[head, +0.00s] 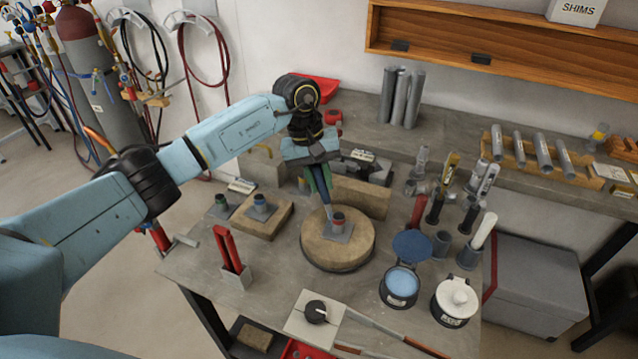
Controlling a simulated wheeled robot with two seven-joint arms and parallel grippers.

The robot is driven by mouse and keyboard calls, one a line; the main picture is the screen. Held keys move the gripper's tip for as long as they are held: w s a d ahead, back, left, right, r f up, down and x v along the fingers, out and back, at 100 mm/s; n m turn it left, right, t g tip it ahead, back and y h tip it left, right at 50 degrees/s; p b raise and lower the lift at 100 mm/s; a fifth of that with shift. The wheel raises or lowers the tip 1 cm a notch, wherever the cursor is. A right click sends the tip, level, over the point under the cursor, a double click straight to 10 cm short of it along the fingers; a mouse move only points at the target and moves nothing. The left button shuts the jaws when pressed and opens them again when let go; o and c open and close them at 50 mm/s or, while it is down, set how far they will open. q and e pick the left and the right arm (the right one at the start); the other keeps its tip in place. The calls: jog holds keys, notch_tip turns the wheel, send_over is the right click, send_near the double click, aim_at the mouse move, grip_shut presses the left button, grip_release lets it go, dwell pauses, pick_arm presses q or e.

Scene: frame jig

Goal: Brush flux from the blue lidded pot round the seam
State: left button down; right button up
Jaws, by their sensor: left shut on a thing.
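The blue pot (399,286) stands at the front right of the bench with its blue lid (412,246) swung open behind it; pale blue flux shows inside. A grey plate with a short reddish tube (338,222) standing on it sits on a round tan block (322,250) at mid-bench. The seam at the tube's foot is too small to make out. My left gripper (321,180) points down above this block, shut on a slim brush-like tool (328,208). The tool's tip is close beside the tube; I cannot tell whether it touches. My right gripper is out of view.
A white-lidded pot (456,297) stands right of the blue one. Tools stand in holders (470,252) at the right. A red upright clip (229,250) and a tan block with small fittings (262,215) are left.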

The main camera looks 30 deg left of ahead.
pick_arm(q)
jog(key=shift+s+p, duration=0.75)
jog(key=shift+s, duration=1.9)
jog(key=shift+w+b, duration=2)
jog(key=shift+w, duration=0.65)
jog(key=shift+s+d+p, duration=0.2)
jog(key=shift+s, duration=1.1)
jog(key=shift+s+d+p, duration=0.15)
jog(key=shift+s+p, duration=0.05)
jog(key=shift+s, duration=1.1)
jog(key=d+p+v, duration=0.1)
jog(key=p+v, duration=0.2)
jog(key=v, duration=0.3)
jog(key=shift+d+r, duration=0.25)
jog(key=shift+r, duration=0.3)
